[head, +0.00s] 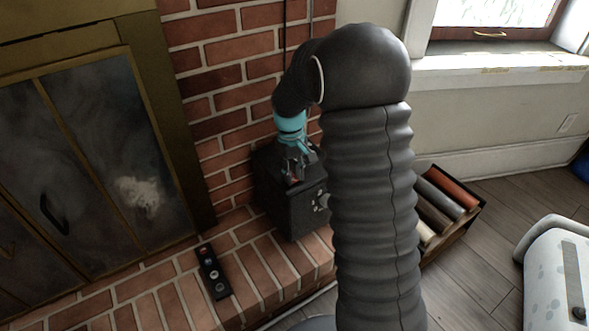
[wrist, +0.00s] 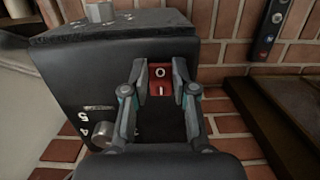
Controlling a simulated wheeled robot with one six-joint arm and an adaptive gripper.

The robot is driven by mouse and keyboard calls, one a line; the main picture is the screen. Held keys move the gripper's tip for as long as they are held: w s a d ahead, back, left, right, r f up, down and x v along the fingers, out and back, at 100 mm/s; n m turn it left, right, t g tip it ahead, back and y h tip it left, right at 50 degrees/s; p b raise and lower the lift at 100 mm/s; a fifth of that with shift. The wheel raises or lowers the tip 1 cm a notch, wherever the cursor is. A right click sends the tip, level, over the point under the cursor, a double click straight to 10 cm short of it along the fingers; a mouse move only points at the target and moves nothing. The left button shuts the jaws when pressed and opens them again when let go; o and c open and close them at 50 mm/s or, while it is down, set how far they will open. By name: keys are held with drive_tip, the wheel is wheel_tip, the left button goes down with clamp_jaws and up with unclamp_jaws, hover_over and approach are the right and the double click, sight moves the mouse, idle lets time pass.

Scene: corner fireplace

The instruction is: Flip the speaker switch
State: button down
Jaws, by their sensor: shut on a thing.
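The speaker (head: 275,205) is a black box standing on the brick hearth against the brick wall. In the wrist view, the speaker (wrist: 70,65) fills the left and middle, with a knob and white numerals on one face. Its switch (wrist: 161,82) is a red rocker marked O and I. My gripper (head: 293,165) reaches down to the top of the speaker in the head view. In the wrist view, my gripper (wrist: 162,72) has one fingertip on each side of the red switch and is shut on it. The switch's lower edge is close to the dark gap between the fingers.
A slim black control strip (head: 212,272) with round buttons lies on the brick hearth (head: 160,285). A crate (head: 462,222) of rolled items stands right of my arm. A pale object (head: 550,275) is on the wooden floor at far right. Fireplace doors (head: 110,150) are at left.

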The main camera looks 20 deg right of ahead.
drive_tip(key=shift+w+a+g+h+p, duration=0.1)
drive_tip(key=shift+w+g+h+p, duration=0.3)
drive_tip(key=shift+g, duration=0.8)
drive_tip(key=shift+r, duration=0.1)
drive_tip(key=shift+s, duration=0.1)
drive_tip(key=c, duration=0.9)
unclamp_jaws()
drive_tip(key=v, duration=1.2)
